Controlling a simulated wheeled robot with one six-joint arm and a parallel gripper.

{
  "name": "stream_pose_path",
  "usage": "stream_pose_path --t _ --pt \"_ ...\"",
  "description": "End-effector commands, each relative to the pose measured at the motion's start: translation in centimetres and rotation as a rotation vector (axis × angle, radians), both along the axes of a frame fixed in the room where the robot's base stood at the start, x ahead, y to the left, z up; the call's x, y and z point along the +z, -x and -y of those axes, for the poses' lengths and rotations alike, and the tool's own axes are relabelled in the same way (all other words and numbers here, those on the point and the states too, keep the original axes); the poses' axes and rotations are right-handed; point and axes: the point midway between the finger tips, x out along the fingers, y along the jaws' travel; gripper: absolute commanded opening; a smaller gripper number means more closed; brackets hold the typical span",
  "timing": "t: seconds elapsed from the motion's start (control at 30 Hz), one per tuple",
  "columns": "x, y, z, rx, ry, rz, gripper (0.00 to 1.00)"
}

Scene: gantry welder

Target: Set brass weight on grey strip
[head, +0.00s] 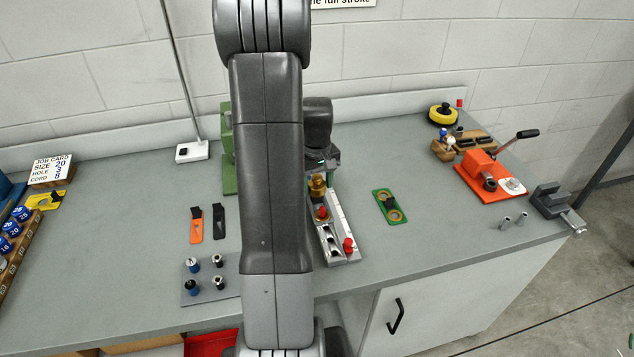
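A brass weight (317,183) shows just right of my arm, directly below my gripper (322,168). My arm hides part of both, and I cannot tell whether the fingers are shut on the weight or apart from it. A light grey strip (342,222) runs along the right side of a metal fixture on the bench. A red knob (348,245) stands at its near end. A second red knob (322,212) with brass-coloured metal around it sits on the fixture's left part, below the weight.
A green plate with brass rings (389,206) lies right of the fixture. An orange press (483,172) and a grey vise (556,203) stand farther right. Left of my arm are orange and black tools (196,226) and a plate with small knobs (190,292).

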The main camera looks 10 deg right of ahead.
Motion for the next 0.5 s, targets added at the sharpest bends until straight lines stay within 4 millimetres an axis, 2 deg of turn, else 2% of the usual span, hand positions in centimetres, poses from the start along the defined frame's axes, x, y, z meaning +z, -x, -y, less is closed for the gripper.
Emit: stream_pose_path --t 0.33,0.5 --pt "0.1 0.0 0.0 0.000 0.000 0.000 0.66" --pt "1.5 -0.1 0.0 0.000 0.000 0.003 0.66"
